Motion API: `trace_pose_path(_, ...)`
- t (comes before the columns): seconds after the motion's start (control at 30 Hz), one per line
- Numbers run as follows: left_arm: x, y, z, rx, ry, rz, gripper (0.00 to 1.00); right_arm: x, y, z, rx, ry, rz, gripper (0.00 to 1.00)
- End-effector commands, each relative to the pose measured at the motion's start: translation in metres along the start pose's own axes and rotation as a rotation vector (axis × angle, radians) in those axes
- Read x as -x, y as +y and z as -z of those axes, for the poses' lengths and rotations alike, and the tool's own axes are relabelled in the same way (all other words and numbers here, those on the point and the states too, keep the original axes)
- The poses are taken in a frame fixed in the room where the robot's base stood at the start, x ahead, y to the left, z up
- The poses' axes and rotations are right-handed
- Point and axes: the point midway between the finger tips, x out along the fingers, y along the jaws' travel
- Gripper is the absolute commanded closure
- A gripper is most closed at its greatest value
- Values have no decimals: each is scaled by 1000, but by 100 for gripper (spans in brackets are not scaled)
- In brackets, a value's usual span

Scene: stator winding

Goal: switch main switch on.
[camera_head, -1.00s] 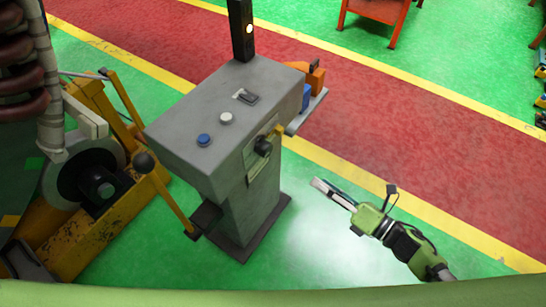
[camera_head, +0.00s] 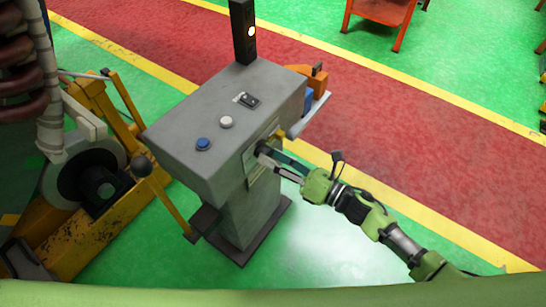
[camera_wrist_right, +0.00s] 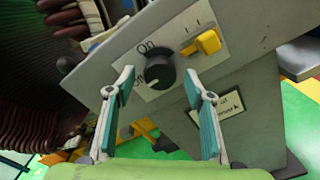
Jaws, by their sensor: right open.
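The main switch is a round black rotary knob (camera_wrist_right: 159,75) on a light plate on the side of the grey control pedestal (camera_head: 225,125). In the right wrist view the plate shows an "On" marking above the knob and another marking at its left. My right gripper (camera_head: 268,158) is open, with its fingertips at the pedestal's side. In the right wrist view its two fingers (camera_wrist_right: 158,77) stand to either side of the knob's lower part; I cannot tell whether they touch it. My left gripper is not in view.
A yellow part (camera_wrist_right: 203,43) sits on the plate beside the knob. The pedestal top carries a blue button (camera_head: 203,144), a white button (camera_head: 226,122) and a small black switch (camera_head: 249,100). A lever with a black ball (camera_head: 141,166) stands at the left.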

Motion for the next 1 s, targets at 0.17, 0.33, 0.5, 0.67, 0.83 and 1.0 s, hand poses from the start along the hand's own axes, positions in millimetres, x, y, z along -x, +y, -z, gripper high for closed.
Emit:
trace_pose_path(0.17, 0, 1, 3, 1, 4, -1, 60, -7, 0, 0, 0, 0, 0, 52)
trace_pose_path(0.33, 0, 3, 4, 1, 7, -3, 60, -7, 0, 0, -1, 0, 0, 52)
trace_pose_path(0.5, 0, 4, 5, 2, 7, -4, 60, -7, 0, 0, -1, 0, 0, 85)
trace_pose_path(0.67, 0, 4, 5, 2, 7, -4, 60, -6, 0, 0, -1, 0, 0, 90)
trace_pose_path(0.83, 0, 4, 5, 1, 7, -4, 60, -6, 0, 0, -18, 0, 1, 90)
trace_pose_path(1.0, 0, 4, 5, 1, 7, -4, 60, -6, 0, 0, -78, 0, 1, 90)
